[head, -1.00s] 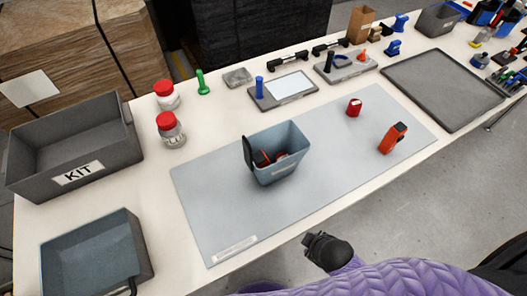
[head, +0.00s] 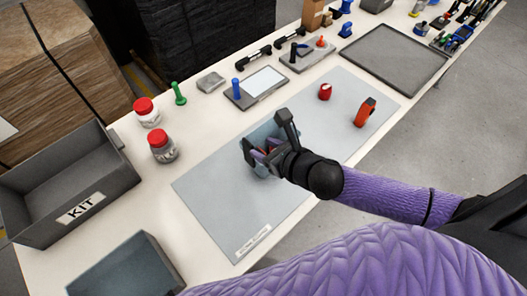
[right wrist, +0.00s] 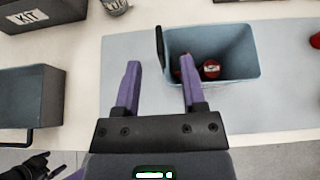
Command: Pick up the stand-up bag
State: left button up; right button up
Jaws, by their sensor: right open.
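No object is clearly recognisable as the stand-up bag; a brown upright paper-like block (head: 312,15) stands at the back of the table. A blue-grey open bin (head: 264,131) with a dark upright piece on its left edge stands on the mat. In the right wrist view the bin (right wrist: 240,72) holds red items (right wrist: 211,69), partly hidden by its wall. My right gripper (head: 263,152) is over the bin in the head view. In the right wrist view its purple fingers (right wrist: 159,82) are apart and empty. A black hand-like part, seemingly my left gripper (right wrist: 28,166), shows at lower left.
The grey mat (head: 225,205) also carries a red item (head: 325,92) and an orange tool (head: 365,112). A grey KIT box (head: 95,200), a lower grey tray (head: 125,270) and two red-lidded jars (head: 162,148) are at left. A dark flat tray (head: 395,58) is at right.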

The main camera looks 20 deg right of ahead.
aim_at(253, 146)
jog(key=x, duration=0.2)
jog(key=b+x, duration=0.1)
jog(key=x, duration=0.2)
jog(key=f+b+x, duration=0.1)
jog(key=x, duration=0.1)
jog(key=shift+s+f, duration=0.1)
jog(key=shift+a, duration=0.1)
pick_arm(q)
jog(key=shift+s+d+f, duration=0.15)
jog(key=shift+d+f, duration=0.15)
jog(key=shift+f, duration=0.25)
jog(key=shift+s+d+f, duration=0.15)
jog(key=shift+d+f, duration=0.1)
jog(key=shift+f, duration=0.3)
pick_arm(e)
jog(key=shift+c, duration=0.3)
jog(key=c, duration=0.5)
grip_shut()
pick_arm(q)
jog(key=shift+w+a, duration=0.1)
jog(key=shift+a, duration=0.35)
jog(key=shift+d, duration=0.5)
jog(key=shift+a, duration=0.2)
